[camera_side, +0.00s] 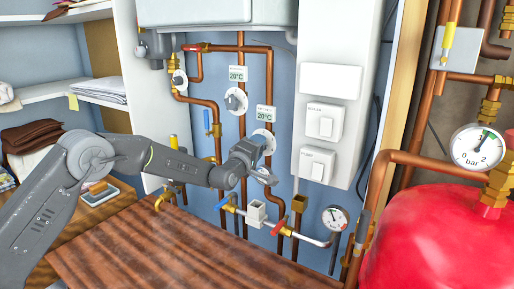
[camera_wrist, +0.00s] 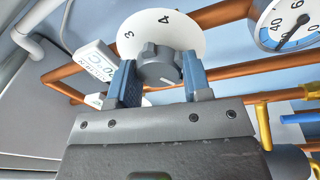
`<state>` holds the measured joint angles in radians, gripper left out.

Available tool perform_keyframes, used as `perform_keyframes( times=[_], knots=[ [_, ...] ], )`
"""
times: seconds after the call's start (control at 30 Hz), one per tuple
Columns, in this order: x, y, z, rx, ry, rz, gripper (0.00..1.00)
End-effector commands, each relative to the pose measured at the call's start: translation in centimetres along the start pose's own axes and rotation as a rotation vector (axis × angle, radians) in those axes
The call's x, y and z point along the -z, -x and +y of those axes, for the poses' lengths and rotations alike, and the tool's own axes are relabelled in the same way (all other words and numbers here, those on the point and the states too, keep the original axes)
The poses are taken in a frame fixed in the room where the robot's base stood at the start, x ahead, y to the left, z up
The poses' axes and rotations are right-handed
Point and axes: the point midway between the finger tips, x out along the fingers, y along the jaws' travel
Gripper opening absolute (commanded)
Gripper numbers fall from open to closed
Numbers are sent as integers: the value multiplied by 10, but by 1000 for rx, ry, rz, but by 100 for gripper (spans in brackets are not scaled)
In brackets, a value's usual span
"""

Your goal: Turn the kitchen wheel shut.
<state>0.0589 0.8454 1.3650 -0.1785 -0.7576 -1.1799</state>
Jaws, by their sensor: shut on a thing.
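A dark grey round wheel (camera_wrist: 158,66) stands in front of a white dial (camera_wrist: 187,36) in the wrist view. The numerals 3 and 4 show on the dial. My gripper (camera_wrist: 160,80) has its two blue fingers on opposite sides of the wheel and is shut on it. In the side view my gripper (camera_side: 262,148) reaches the pipes, and the white dial (camera_side: 264,134) shows just behind it. A white 20°C tag (camera_side: 265,113) hangs above that dial. I cannot read a room name on the tag.
Another grey wheel (camera_side: 236,102) with a 20°C tag (camera_side: 238,74) is up and left. Copper pipes (camera_side: 243,200) run around my gripper. A small gauge (camera_side: 335,218) and a white switch panel (camera_side: 335,100) are to the right. A wooden worktop (camera_side: 150,245) lies below.

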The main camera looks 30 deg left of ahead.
Motion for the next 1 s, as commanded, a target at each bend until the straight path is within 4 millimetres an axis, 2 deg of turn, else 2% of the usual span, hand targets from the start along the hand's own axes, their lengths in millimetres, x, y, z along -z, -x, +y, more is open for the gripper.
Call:
perform_keyframes(
  times=[0.4,0.43,0.67,0.7,1.0],
  knots=[
    [1,0,1,-1,12,3,21],
    [1,0,1,-1,12,3,46],
    [0,0,1,0,10,2,68],
    [0,0,0,0,9,2,70],
    [0,2,0,1,8,1,70]
  ],
)
